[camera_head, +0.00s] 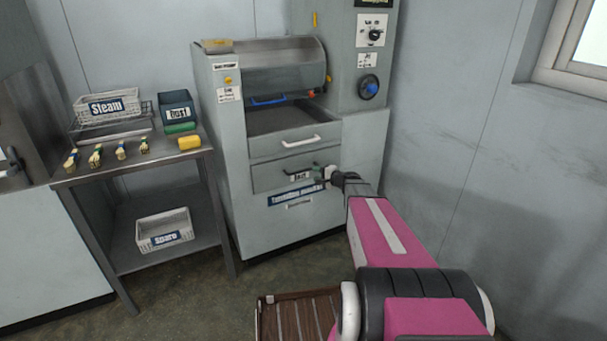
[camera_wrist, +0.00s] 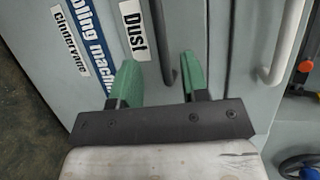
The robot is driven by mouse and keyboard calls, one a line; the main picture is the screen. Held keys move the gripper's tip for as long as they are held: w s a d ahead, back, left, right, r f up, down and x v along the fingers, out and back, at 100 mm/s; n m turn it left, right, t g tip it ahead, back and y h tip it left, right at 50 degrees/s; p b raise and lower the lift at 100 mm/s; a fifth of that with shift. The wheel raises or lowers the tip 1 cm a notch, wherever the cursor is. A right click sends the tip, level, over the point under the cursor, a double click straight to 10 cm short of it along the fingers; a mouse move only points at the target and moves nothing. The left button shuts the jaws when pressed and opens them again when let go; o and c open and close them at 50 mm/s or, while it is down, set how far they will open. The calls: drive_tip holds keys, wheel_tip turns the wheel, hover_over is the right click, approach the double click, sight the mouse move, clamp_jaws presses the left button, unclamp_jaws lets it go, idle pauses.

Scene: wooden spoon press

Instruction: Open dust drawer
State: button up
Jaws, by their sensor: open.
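The dust drawer (camera_head: 268,178) is a grey front low on the grey machine, with a "Dust" label (camera_wrist: 134,26). It looks flush with the machine body. Its dark bar handle (camera_wrist: 159,40) shows in the wrist view. My gripper (camera_head: 320,173) is in front of the drawer's right part. In the wrist view, the green fingers of my gripper (camera_wrist: 158,78) are apart, one on each side of the handle's line, with a gap on both sides. I cannot tell how deep the handle sits between them.
An upper drawer with a white handle (camera_head: 300,142) is just above. A blue "Tumbling machine" label (camera_head: 295,195) is below. Floor before the machine is clear at left.

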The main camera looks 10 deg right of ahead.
sight(304, 171)
drive_tip(key=x, duration=0.8)
drive_tip(key=shift+w+a, duration=0.25)
drive_tip(key=shift+a, duration=0.05)
clamp_jaws()
